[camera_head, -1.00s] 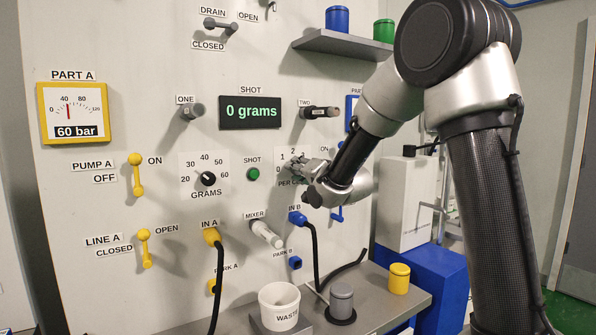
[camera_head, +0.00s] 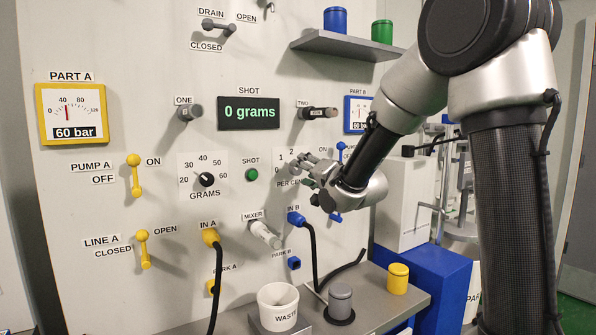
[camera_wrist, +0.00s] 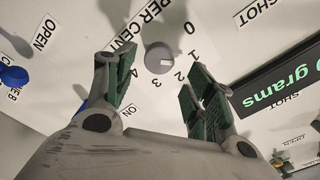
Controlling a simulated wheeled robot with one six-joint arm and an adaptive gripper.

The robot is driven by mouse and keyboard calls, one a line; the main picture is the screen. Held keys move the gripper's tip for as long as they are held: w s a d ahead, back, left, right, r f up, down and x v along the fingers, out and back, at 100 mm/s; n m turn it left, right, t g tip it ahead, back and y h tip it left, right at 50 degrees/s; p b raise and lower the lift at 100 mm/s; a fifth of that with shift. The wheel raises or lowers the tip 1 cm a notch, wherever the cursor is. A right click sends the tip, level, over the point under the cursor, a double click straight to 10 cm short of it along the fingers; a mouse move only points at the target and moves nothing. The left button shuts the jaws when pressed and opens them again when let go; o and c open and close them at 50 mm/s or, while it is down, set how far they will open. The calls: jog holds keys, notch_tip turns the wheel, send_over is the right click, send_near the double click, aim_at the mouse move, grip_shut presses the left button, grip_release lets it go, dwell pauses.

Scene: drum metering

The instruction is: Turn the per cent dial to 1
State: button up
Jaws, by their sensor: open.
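The per cent dial (camera_wrist: 158,57) is a small round grey knob on the white panel. In the wrist view it stands between and beyond my fingertips, with the numbers 0 to 4 around it. I cannot tell for certain which number its mark points at. My gripper (camera_wrist: 157,78) is open, with green pads on either side of the dial and apart from it. In the head view my gripper (camera_head: 312,168) is in front of the per cent scale and hides the knob. The "PER CENT" label is partly covered.
The green shot button (camera_head: 251,175) and grams dial (camera_head: 207,180) are left of my gripper. The blue pump handle (camera_head: 341,152) is close on its right. The shot display (camera_head: 249,113) reads 0 grams. A blue hose plug (camera_head: 296,218) sits below.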

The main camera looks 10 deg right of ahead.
jog(key=v, duration=0.7)
jog(key=shift+s+f, duration=0.2)
jog(key=shift+a, duration=0.1)
jog(key=s+d+f+n+g+h, duration=0.2)
jog(key=f+g, duration=0.1)
jog(key=f, duration=0.3)
jog(key=s+d+f+n+g+h, duration=0.2)
jog(key=f+g, duration=0.1)
jog(key=f, duration=0.4)
jog(key=s+d+f+n+g+h, duration=0.1)
jog(key=s+d+f+n+g, duration=0.2)
jog(key=s, duration=0.6)
jog(key=s+d+r+g, duration=0.2)
jog(key=s+r, duration=0.1)
jog(key=s, duration=0.7)
jog(key=s+d+r+g, duration=0.2)
jog(key=s+r, duration=0.1)
jog(key=s, duration=0.7)
jog(key=shift+n+h, duration=0.3)
